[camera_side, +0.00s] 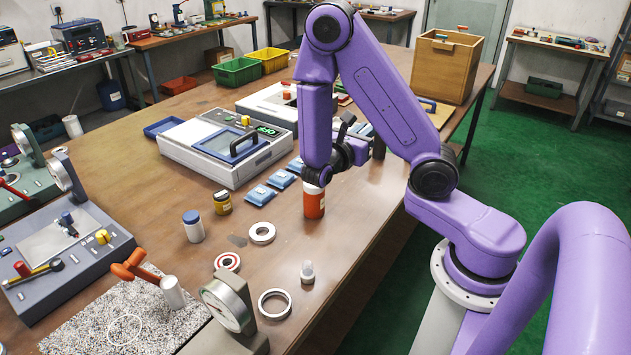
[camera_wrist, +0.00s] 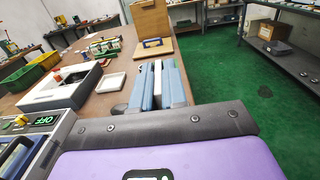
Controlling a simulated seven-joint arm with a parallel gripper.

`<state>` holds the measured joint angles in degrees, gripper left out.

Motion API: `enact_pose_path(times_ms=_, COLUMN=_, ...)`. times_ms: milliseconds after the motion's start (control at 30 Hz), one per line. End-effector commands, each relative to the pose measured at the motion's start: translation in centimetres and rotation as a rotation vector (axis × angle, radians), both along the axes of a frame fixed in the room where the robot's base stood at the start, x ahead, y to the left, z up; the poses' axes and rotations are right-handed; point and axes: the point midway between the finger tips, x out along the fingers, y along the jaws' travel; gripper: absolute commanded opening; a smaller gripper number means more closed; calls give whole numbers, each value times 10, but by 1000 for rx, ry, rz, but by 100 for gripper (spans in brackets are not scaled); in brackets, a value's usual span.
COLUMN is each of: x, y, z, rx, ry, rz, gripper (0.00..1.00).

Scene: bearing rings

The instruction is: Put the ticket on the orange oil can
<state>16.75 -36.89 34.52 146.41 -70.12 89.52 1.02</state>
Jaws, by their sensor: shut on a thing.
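An orange can (camera_side: 314,205) with a pale band near its top stands upright on the table in the side view. My wrist overlaps its top in the picture; I cannot tell whether they touch. My gripper (camera_side: 348,150) is dark and small, beyond the wrist and pointing toward the back of the table. I cannot make out the ticket in either view.
A wooden box (camera_side: 445,65) stands behind.

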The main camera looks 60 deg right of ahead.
Motion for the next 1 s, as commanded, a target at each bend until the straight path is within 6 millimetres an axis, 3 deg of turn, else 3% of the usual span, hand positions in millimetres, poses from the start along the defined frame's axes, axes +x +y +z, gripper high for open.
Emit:
enact_pose_path(times_ms=33, x=0, y=21, z=6, rx=1, ry=-5, rz=10, gripper=0)
enact_pose_path(times_ms=100, x=-5, y=41, z=11, rx=0, ry=-3, rz=7, gripper=0)
enact_pose_path(times_ms=333, x=-18, y=77, z=18, rx=-3, ry=0, rz=-2, gripper=0)
enact_pose_path(times_ms=733, x=3, y=74, z=7, rx=-3, ry=1, rz=-8, gripper=0)
enact_pose_path(times_ms=1000, x=60, y=57, z=-20, rx=-4, ry=0, rz=-9, gripper=0)
